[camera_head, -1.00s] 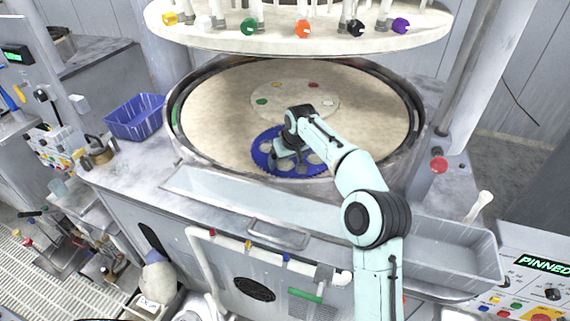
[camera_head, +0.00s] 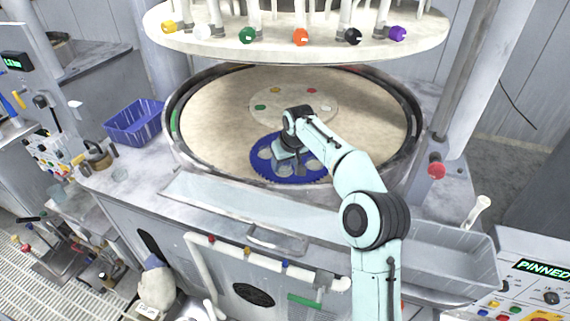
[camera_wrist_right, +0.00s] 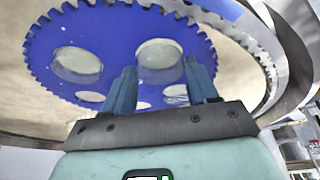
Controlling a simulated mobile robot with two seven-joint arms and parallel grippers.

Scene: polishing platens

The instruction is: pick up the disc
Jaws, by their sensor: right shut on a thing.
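A blue toothed carrier (camera_head: 262,148) lies on the near part of the pale round platen (camera_head: 215,120), with several pale discs in its holes. My right gripper (camera_head: 286,163) is over the carrier, pointing down. In the right wrist view the gripper (camera_wrist_right: 160,72) has its two blue-grey fingers apart, shut on a pale disc (camera_wrist_right: 158,53) at the carrier. Where the fingers touch it is hard to make out, and whether it is clear of its hole cannot be told. Another disc (camera_wrist_right: 77,65) lies in a hole to the left. My left gripper is not in view.
A metal rim (camera_head: 178,145) surrounds the platen. An upper round plate (camera_head: 300,43) with coloured knobs hangs above it. A blue bin (camera_head: 133,122) stands at left. A grey trough (camera_head: 225,198) runs along the front. A red button (camera_head: 436,170) is at right.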

